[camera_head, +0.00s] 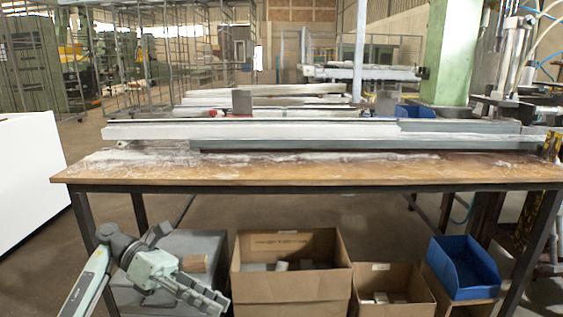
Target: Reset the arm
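My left arm comes in from the lower left, below the level of the wooden workbench (300,177). My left gripper (218,300) points down and to the right, in front of the grey box under the bench. It is seen side-on, and I cannot tell whether its fingers are open or shut. Nothing is clearly seen between them. My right arm and gripper are not in view. Long white and grey profiles (280,130) lie across the bench top.
Under the bench stand a grey box (190,245), a large cardboard box (290,285), a smaller cardboard box (395,308) and a blue bin (465,268). The bench's left leg (84,222) is near my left arm. A white cabinet (30,180) stands at left.

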